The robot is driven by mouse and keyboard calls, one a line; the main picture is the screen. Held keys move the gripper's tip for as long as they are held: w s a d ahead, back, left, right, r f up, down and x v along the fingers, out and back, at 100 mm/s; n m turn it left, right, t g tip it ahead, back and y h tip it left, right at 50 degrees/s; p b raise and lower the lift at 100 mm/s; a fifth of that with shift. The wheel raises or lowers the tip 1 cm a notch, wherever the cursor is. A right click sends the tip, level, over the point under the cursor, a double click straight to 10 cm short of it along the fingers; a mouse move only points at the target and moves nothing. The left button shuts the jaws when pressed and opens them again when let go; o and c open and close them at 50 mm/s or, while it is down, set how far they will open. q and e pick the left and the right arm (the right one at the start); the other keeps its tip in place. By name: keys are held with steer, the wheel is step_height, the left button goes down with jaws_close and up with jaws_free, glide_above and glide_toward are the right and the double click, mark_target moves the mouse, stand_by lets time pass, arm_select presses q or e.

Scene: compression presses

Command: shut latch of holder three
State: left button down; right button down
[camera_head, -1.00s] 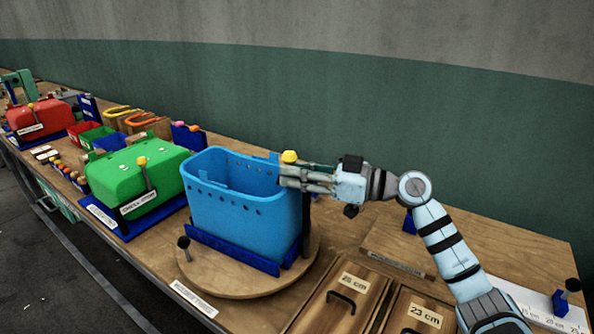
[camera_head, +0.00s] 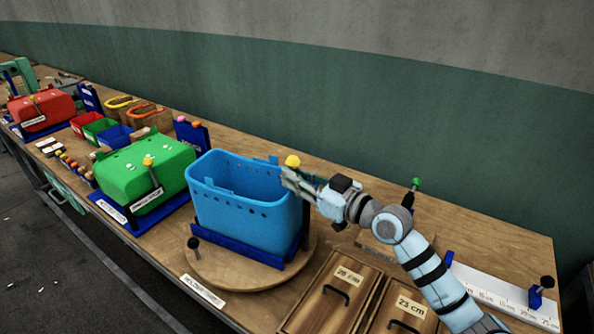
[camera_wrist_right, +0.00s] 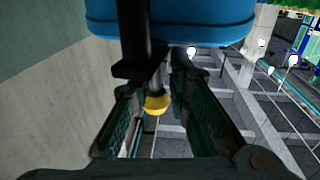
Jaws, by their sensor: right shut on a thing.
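A blue open-topped bin (camera_head: 236,210) sits in a dark blue holder (camera_head: 240,250) on a round wooden turntable (camera_head: 215,272). A yellow knob (camera_head: 292,161) tops a dark lever at the bin's right rear corner. My right gripper (camera_head: 288,180) is at that corner, its fingertips just below the knob, shut on the lever. In the right wrist view the yellow knob (camera_wrist_right: 157,103) and dark lever (camera_wrist_right: 134,40) show between the fingers, under the blue bin's rim (camera_wrist_right: 190,28). Much of the lever is hidden in the head view. My left gripper is out of view.
A green press (camera_head: 146,172) with a yellow-knobbed lever stands left of the bin, and a red press (camera_head: 42,110) is farther left. Wooden lidded boxes (camera_head: 340,300) lie in front at right. A green-knobbed post (camera_head: 416,184) stands behind my right arm.

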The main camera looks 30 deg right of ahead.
steer(key=c, duration=1.7)
jaws_free()
steer(key=shift+r, duration=0.15)
steer(key=shift+a, duration=0.15)
steer(key=v, duration=0.7)
steer(key=shift+s, duration=0.3)
